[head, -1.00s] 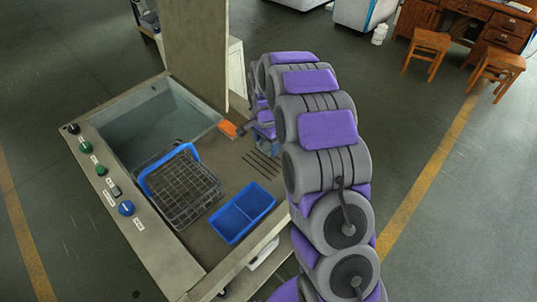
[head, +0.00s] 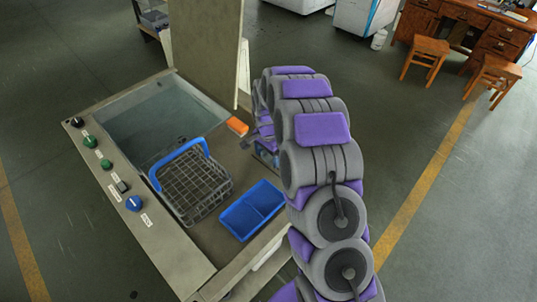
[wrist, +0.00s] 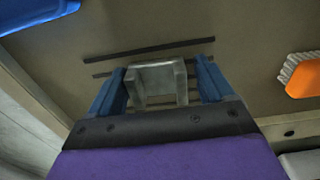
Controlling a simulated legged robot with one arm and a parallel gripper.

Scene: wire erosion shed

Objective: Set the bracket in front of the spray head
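In the wrist view, the bracket (wrist: 158,82), a small grey metal piece with upright sides, is between the blue fingers of my gripper (wrist: 160,68). A narrow gap shows at its right side, and its left side is close to the other finger. It is over the worktop by dark slots; whether it rests there is unclear. An orange thing with a ribbed pale end, seemingly the spray head (wrist: 304,82), is to the right. It shows in the head view (head: 237,126) by the basin's right corner. There my gripper (head: 264,156) is mostly behind my arm, and the bracket is hidden.
A water basin (head: 150,125) and upright panel (head: 205,45) lie behind. Knobs line the left edge (head: 105,163).

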